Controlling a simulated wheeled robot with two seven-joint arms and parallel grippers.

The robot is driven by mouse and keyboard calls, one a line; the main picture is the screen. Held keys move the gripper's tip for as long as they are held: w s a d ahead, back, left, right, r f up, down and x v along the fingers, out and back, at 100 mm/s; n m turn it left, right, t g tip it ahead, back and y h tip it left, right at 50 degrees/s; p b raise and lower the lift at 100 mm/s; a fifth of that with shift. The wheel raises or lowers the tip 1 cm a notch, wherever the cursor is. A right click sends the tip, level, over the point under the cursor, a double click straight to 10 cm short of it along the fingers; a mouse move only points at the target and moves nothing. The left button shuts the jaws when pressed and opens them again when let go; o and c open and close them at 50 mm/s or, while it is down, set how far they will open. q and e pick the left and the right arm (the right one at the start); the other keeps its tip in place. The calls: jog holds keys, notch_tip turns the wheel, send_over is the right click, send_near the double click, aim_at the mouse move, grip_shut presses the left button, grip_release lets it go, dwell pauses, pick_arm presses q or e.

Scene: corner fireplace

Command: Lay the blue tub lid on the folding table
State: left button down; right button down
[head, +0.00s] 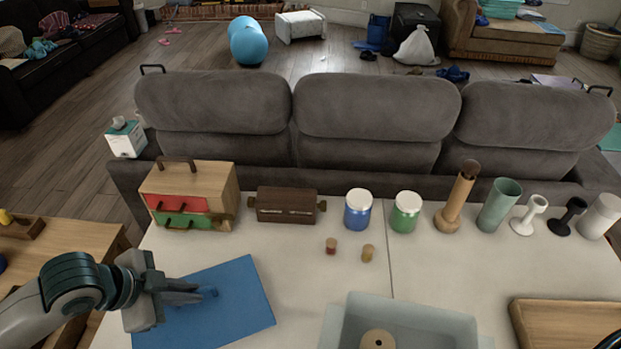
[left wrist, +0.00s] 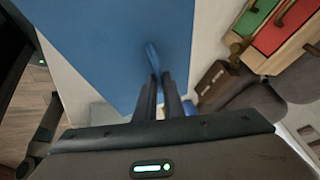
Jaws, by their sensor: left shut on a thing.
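The blue tub lid (head: 245,290) is a flat blue rectangle with a small raised handle, over the left part of the white folding table (head: 300,265). My left gripper (head: 198,292) is shut on the lid's handle. In the left wrist view the lid (left wrist: 105,45) fills much of the picture, and the left gripper's fingers (left wrist: 160,88) meet at the handle. The lid looks roughly level. I cannot tell whether its underside touches the table. My right gripper does not show.
An open grey-blue tub (head: 340,325) holds a round wooden piece at the front. A drawer box (head: 215,182), dark chest (head: 285,206), jars (head: 357,210) and several tall items line the back edge. Two small corked bottles (head: 331,246) stand mid-table. A wooden tray (head: 565,325) lies right.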

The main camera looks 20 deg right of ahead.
aim_at(205, 313)
pick_arm(q)
jog(key=s+f+m+g, duration=0.1)
jog(key=m, duration=0.1)
jog(key=s+d+f+m+g+h, duration=0.1)
jog(key=m, duration=0.1)
jog(key=shift+m, duration=0.3)
jog(key=shift+s+f+m+g, duration=0.15)
jog(key=shift+s+m+g, duration=0.1)
jog(key=shift+m+g, duration=0.2)
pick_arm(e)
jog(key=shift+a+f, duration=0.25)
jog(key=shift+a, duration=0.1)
pick_arm(q)
jog(key=shift+f, duration=0.5)
notch_tip(205, 313, down, 5)
jog(key=shift+r+p, duration=0.2)
jog(key=shift+p, duration=0.2)
jog(key=shift+f, duration=0.35)
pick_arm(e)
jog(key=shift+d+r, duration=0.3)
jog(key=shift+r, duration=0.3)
